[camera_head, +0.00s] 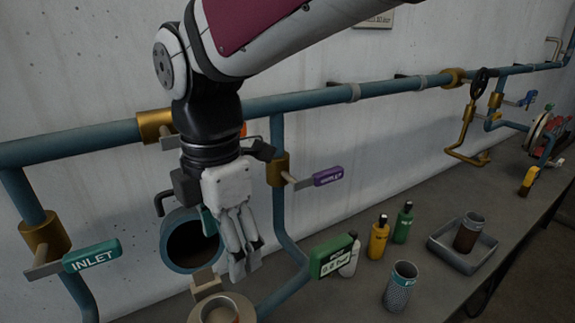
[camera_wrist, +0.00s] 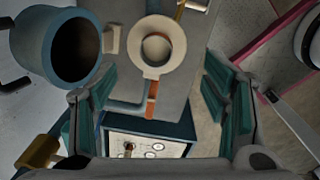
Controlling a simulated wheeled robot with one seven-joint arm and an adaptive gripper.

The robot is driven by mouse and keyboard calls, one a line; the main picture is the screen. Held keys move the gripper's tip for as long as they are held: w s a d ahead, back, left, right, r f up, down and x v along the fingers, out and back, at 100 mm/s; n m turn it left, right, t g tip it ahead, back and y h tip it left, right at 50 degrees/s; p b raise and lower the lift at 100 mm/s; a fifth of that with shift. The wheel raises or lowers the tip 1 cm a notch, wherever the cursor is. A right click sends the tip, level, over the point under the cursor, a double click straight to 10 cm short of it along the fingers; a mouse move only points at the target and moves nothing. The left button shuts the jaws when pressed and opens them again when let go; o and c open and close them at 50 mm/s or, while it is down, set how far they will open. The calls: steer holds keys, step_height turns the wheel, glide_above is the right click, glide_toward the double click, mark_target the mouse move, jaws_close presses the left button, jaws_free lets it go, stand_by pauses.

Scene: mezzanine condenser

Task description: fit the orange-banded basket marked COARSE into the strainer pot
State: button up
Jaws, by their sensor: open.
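The teal pot (camera_head: 178,262), which looks like the strainer pot, has a dark open mouth and stands at lower left; it is at upper left in the wrist view (camera_wrist: 30,48). My gripper (camera_head: 243,262) points down just right of the pot's mouth in the head view. A cream ring-shaped part (camera_wrist: 156,70) sits beside the pot. A mesh basket with a teal band (camera_head: 398,295) stands upright on the bench.
A grey tray (camera_head: 440,255) holds a brown cylinder (camera_head: 467,236). Yellow (camera_head: 378,240), green (camera_head: 402,225) and white (camera_head: 349,258) bottles stand near a green tag (camera_head: 330,257). Teal pipes with an INLET handle (camera_head: 92,256) and a purple handle (camera_head: 328,177) run along the wall.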

steer(key=s+d+r+m+t, duration=0.1)
steer(key=s+d+m+t, duration=0.1)
steer(key=d+m, duration=1.1)
steer(key=s+d+r+m+t, duration=0.1)
steer(key=s+d+m+t, duration=0.2)
steer(key=d+m, duration=1)
steer(key=shift+s+d+r, duration=0.2)
steer(key=shift+s+d, duration=0.6)
steer(key=shift+s, duration=0.15)
